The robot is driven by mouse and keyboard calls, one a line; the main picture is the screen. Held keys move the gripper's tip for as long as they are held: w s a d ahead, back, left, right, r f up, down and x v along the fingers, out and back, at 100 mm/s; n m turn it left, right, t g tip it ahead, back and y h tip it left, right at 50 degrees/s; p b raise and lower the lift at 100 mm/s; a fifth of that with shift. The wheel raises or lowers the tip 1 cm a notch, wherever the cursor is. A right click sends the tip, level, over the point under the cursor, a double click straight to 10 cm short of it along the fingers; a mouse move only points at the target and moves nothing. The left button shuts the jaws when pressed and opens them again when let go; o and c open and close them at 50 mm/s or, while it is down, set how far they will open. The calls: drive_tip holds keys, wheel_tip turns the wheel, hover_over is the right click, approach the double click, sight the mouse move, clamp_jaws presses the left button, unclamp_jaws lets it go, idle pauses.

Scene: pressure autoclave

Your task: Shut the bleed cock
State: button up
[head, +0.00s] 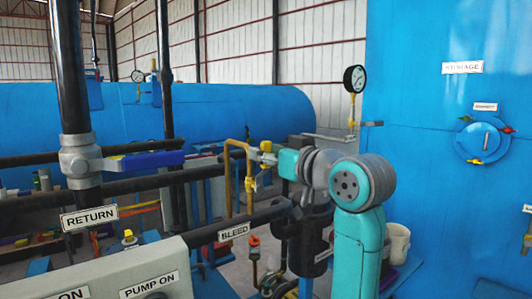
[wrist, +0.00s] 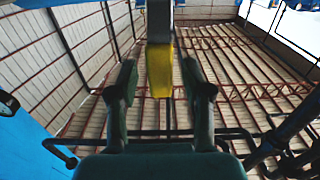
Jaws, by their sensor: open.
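The bleed cock's yellow lever (wrist: 160,72) hangs from a grey body (wrist: 159,20) at the top of the wrist view. It lies between the two fingers of my gripper (wrist: 158,76), with a gap on either side. In the head view, my gripper (head: 262,153) is at the yellow bent pipe (head: 233,143), above and to the right of the BLEED label (head: 233,232). A small yellow part (head: 266,146) shows at its fingertips. My gripper is open, and my wrist hides part of the surroundings there.
A RETURN pipe with a blue-handled valve (head: 145,161) stands at the left. A pressure gauge (head: 354,79) rises behind my arm. A blue storage tank (head: 430,130) fills the right. Dark horizontal pipes (head: 250,221) run below my gripper.

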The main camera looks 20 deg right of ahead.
drive_tip(key=shift+w+a, duration=0.15)
drive_tip(key=shift+w, duration=0.25)
clamp_jaws()
drive_tip(key=shift+a, duration=0.1)
